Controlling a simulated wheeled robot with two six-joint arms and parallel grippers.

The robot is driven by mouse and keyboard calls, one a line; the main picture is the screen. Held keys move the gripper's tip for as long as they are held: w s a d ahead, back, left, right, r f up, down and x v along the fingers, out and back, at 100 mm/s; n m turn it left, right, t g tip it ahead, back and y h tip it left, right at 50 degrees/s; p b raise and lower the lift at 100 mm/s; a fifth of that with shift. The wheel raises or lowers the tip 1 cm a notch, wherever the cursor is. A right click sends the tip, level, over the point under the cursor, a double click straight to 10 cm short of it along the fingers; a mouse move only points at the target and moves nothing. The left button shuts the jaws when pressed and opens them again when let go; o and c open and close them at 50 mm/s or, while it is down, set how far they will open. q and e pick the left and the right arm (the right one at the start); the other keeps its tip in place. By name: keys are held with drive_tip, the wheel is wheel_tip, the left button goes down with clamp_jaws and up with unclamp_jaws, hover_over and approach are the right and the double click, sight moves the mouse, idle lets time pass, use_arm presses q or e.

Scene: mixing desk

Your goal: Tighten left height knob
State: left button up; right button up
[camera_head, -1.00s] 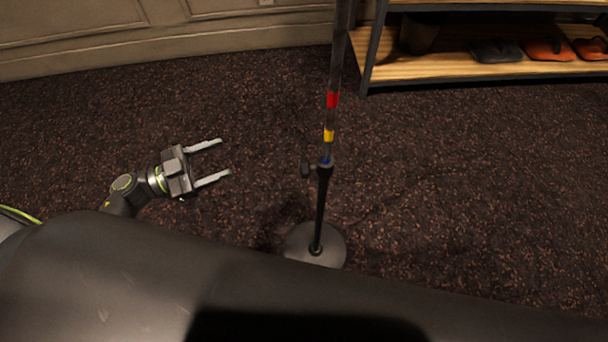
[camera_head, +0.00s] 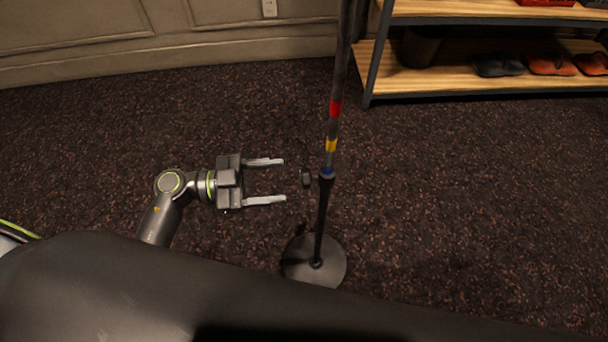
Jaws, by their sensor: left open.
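A stand with a thin upright pole (camera_head: 332,125) rises from a round dark base (camera_head: 316,272) on the carpet. The pole has red, yellow and blue bands, and a thicker black lower tube. A small dark height knob (camera_head: 306,179) sticks out to the left of the pole, near the blue band. My left gripper (camera_head: 285,180) is open and empty, just left of the knob. Its fingers point right toward the knob, one on the far side and one on the near side in the picture. A small gap shows between fingertips and knob. My right gripper is not in view.
A wooden shelf rack (camera_head: 455,78) with dark metal legs and several shoes stands at the back right. A panelled wall (camera_head: 110,45) runs along the back left. The dark carpet (camera_head: 480,200) to the right of the stand is clear.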

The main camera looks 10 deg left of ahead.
sight(304, 179)
use_arm(q)
drive_tip(key=x, duration=0.6)
drive_tip(key=shift+d, duration=0.25)
drive_tip(key=shift+w+d, duration=0.1)
drive_tip(key=shift+d, duration=0.05)
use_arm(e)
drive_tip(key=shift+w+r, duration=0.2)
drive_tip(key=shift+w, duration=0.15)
use_arm(q)
drive_tip(key=c, duration=1)
drive_tip(key=shift+r+m+p, duration=0.1)
drive_tip(key=shift+m+p, duration=0.45)
drive_tip(key=shift+m, duration=0.05)
drive_tip(key=shift+m+p, duration=0.35)
drive_tip(key=shift+m, duration=0.45)
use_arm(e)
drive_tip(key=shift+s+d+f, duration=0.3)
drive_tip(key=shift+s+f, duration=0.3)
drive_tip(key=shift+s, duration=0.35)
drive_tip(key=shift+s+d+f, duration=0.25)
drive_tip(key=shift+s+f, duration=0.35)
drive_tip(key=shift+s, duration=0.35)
